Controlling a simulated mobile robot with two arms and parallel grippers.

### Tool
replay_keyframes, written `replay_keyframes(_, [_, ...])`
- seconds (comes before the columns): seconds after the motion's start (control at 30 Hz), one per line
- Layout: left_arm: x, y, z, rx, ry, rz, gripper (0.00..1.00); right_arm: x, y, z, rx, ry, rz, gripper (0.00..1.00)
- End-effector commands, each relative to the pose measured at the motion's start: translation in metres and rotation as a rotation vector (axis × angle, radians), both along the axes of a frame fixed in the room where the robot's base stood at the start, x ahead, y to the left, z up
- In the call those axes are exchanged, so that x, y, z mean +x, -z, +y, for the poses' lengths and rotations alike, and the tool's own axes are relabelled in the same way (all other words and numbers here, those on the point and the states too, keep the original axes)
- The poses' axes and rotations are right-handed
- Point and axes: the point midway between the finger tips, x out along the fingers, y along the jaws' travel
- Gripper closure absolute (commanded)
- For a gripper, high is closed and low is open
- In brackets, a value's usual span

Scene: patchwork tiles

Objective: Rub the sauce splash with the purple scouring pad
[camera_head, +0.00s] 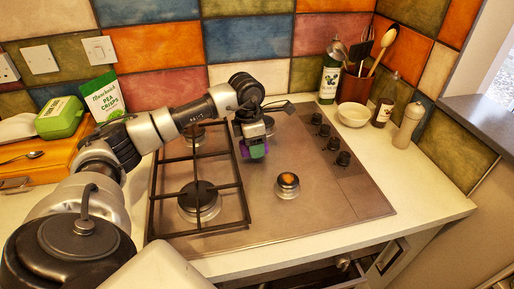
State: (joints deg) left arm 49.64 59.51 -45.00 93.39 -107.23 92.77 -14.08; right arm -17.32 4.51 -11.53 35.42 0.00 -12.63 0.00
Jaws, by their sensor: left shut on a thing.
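The purple scouring pad (258,152) is at the tip of my left gripper (255,140), which is shut on it. The gripper points down over the middle of the hob (320,205), just right of the black pan grate. The pad is small and partly hidden by the fingers; I cannot tell whether it touches the hob. I cannot make out the sauce splash for certain on the brownish hob surface. My right gripper is not in view.
A black grate (243,190) covers the hob's left burners. A bare burner (287,185) stands right of it, with knobs (343,159) farther right. A bottle (330,78), utensil pot (355,88), white bowl (353,115) and shaker (408,126) stand behind.

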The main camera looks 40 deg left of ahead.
Motion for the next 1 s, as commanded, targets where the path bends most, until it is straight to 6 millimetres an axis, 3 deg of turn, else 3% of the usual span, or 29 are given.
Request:
replay_keyframes(0.5, [-0.004, -0.049, 0.013, -0.001, -0.007, -0.001, 0.70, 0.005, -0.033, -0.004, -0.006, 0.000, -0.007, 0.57])
replay_keyframes(1.0, [-0.005, -0.053, 0.015, -0.001, -0.008, -0.002, 0.70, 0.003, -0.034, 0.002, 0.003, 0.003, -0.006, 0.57])
